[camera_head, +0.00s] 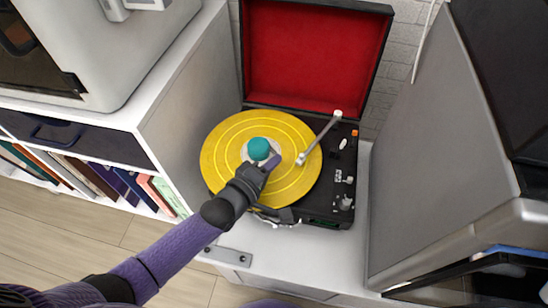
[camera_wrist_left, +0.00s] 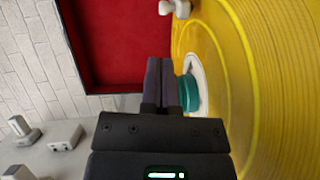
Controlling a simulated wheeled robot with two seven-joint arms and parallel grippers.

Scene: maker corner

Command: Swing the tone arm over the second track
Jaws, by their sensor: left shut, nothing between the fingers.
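The record player holds a yellow record (camera_head: 228,172) with several paler rings. A teal knob (camera_head: 259,148) stands at its centre; it also shows in the wrist view (camera_wrist_left: 188,95). The white tone arm (camera_head: 320,137) runs from its pivot at the back right to its head (camera_head: 301,159), over the record's right part. The head shows at the top of the wrist view (camera_wrist_left: 175,7). I cannot tell whether it touches the record. My left gripper (camera_head: 273,161) is shut and empty above the record, beside the knob, left of the tone arm head and apart from it. My right gripper is out of view.
The open red-lined lid (camera_head: 315,50) stands behind the record. Controls (camera_head: 345,190) line the player's right side. A large grey machine (camera_head: 450,160) stands close on the right, a white cabinet (camera_head: 185,90) on the left. The white surface in front (camera_head: 285,255) holds a small grey plate (camera_head: 228,256).

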